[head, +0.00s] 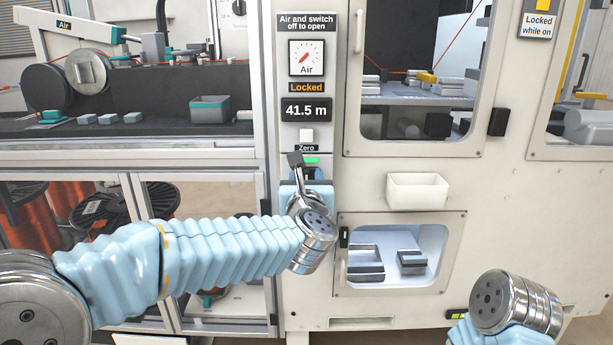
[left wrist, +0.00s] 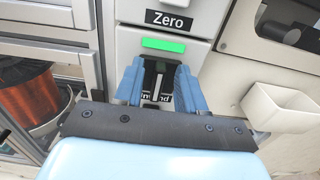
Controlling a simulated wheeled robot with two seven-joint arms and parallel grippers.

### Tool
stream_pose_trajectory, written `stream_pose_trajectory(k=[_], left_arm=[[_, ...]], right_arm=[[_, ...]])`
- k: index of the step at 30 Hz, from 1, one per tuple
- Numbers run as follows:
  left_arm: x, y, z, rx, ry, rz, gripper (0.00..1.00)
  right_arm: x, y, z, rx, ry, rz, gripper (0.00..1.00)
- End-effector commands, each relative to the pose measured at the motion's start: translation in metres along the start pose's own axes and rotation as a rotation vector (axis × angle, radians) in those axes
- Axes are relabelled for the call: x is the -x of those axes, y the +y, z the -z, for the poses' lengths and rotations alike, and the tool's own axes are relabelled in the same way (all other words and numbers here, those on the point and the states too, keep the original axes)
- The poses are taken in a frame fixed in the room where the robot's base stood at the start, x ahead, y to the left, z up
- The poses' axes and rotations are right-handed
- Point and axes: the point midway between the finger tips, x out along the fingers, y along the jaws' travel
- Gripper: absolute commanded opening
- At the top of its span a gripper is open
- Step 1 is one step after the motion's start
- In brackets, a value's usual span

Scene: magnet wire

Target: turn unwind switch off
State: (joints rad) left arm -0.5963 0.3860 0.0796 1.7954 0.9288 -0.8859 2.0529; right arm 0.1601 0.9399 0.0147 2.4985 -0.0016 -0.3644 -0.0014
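The unwind switch is a black unit with a pale lever (left wrist: 157,82), under a lit green lamp (left wrist: 163,46) in the left wrist view. My left gripper (left wrist: 159,88) is open, with one blue finger on each side of the switch. I cannot tell whether the fingers touch it. In the head view the left gripper (head: 307,174) is at the panel just below the green lamp (head: 311,160), and my arm mostly hides the switch. My right wrist is at the lower right, its gripper out of view.
Above the switch are the Zero button (head: 306,135), a 41.5 m display (head: 306,110) and an air gauge (head: 306,58). A white bin (head: 417,191) sticks out to the right, above an open-looking compartment (head: 400,285). Copper spools (left wrist: 30,95) stand behind the frame at left.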

Motion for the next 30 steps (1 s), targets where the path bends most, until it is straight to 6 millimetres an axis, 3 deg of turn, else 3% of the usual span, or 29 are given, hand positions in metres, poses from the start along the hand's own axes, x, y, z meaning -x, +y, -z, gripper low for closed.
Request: stream_pose_trajectory(k=[6, 14, 30], left_arm=[[-0.0003, -0.0001, 0.0002, 0.0, 0.0, 0.0, 0.39], [0.0, -0.0002, 0.0001, -0.001, 0.0, 0.001, 0.01], [0.0001, -0.0024, 0.0014, -0.094, 0.0, 0.001, 0.0]], right_arm=[[-0.0002, -0.0001, -0.0001, 0.0, 0.0, 0.0, 0.43], [-0.0001, 0.0, 0.0, 0.0, 0.0, 0.0, 0.43], [-0.0044, 0.003, 0.0009, -0.002, 0.002, -0.002, 0.43]])
